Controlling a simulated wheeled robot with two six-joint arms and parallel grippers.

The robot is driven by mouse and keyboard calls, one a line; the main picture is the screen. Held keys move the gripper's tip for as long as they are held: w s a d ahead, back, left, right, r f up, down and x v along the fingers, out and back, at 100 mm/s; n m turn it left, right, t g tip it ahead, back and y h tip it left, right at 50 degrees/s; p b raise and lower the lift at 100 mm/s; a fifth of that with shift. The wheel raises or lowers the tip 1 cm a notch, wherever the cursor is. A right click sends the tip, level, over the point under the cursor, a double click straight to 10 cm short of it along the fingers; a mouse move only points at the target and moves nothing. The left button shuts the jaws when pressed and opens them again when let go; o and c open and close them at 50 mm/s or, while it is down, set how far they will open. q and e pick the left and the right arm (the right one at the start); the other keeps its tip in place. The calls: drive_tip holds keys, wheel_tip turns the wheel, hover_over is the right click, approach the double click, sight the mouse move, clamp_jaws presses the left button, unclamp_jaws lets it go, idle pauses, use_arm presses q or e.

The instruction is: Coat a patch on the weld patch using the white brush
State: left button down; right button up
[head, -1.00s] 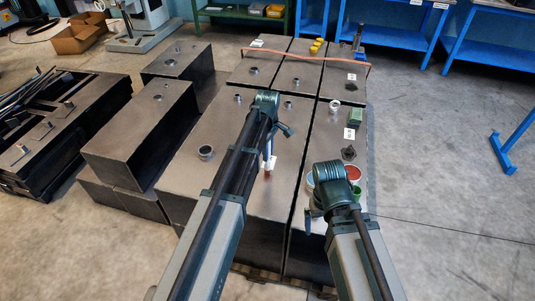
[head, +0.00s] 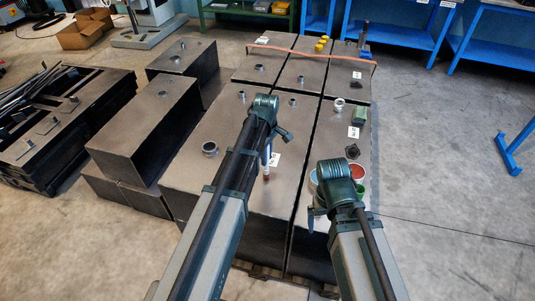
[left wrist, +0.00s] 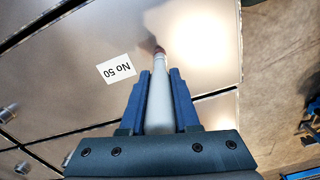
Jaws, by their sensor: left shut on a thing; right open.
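My left gripper (head: 267,154) is shut on the white brush (left wrist: 162,92), whose pale handle lies between the blue fingers in the left wrist view. The brush's dark reddish tip (head: 266,177) points down at the top of the large metal box in the head view, beside a white label. In the left wrist view a brownish smudge surrounds the tip; I cannot tell bristles from weld patch there, nor whether they touch. My right gripper (head: 311,216) is open, partly hidden by its own wrist, near the paint pots.
A red pot (head: 358,172) and a green pot (head: 360,190) stand right of my right wrist. The label "No 50" (left wrist: 116,69) lies left of the brush. A hose (head: 310,55) crosses the far boxes. Pipe stubs (head: 209,149) rise from the box tops.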

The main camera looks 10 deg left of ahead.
use_arm(q)
drive_tip(key=shift+s, duration=2.05)
drive_tip(key=s, duration=0.3)
drive_tip(key=shift+s+a, duration=0.15)
drive_tip(key=shift+a, duration=0.45)
drive_tip(key=shift+w, duration=0.2)
